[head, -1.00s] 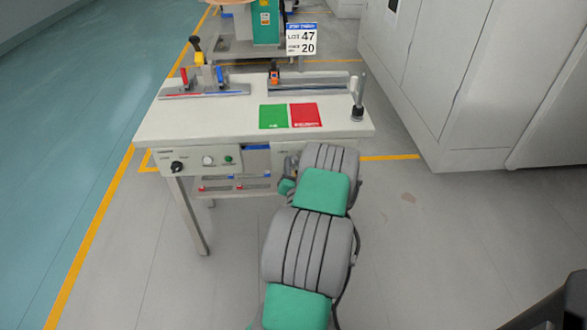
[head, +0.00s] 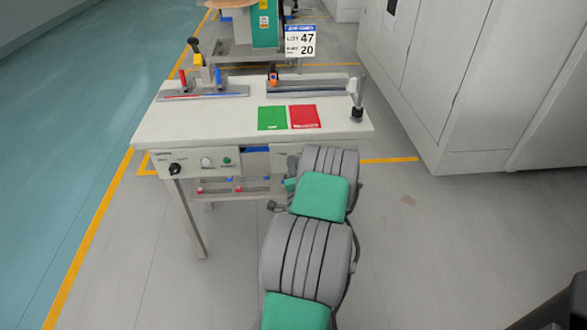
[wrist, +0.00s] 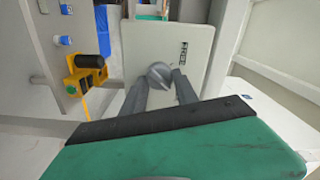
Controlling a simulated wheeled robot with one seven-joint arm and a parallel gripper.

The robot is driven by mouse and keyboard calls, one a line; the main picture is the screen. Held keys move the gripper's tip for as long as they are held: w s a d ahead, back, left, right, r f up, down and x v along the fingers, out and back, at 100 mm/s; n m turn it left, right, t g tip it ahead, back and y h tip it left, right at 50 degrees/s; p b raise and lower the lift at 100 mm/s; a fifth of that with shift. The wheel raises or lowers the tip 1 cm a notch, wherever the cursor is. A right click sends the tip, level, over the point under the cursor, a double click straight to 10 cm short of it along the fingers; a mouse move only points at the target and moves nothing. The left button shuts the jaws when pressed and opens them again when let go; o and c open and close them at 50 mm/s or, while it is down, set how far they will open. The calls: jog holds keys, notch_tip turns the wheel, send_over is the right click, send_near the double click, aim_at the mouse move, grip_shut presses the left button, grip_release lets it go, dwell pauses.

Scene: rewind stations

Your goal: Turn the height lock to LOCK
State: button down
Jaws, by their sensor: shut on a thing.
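The height lock knob (wrist: 159,74) is a grey, rounded, pointed knob on a pale panel (wrist: 198,80) in the wrist view. Black lettering that seems to read FREE stands on the panel to the right of the knob. No LOCK lettering is visible. My gripper (wrist: 160,84) has its two dark fingers on either side of the knob and is shut on it. The fingers and the green wrist cover hide the near side of the knob. In the head view my arm hides the gripper and the lock.
A yellow bracket with a black knob (wrist: 90,61) is close to the left of my gripper, beside blue caps (wrist: 66,9). In the head view the workbench (head: 210,130) carries a green card (head: 272,118) and a red card (head: 305,117). Pale cabinets (head: 440,80) stand at right.

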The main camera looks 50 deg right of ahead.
jog(key=shift+m, duration=0.5)
jog(key=c, duration=0.9)
grip_release()
jog(key=shift+c, duration=0.2)
jog(key=shift+s, duration=0.1)
jog(key=b+v, duration=0.2)
jog(key=v, duration=0.5)
jog(key=shift+s+a+b, duration=0.25)
jog(key=shift+a+b, duration=0.05)
jog(key=shift+b, duration=0.05)
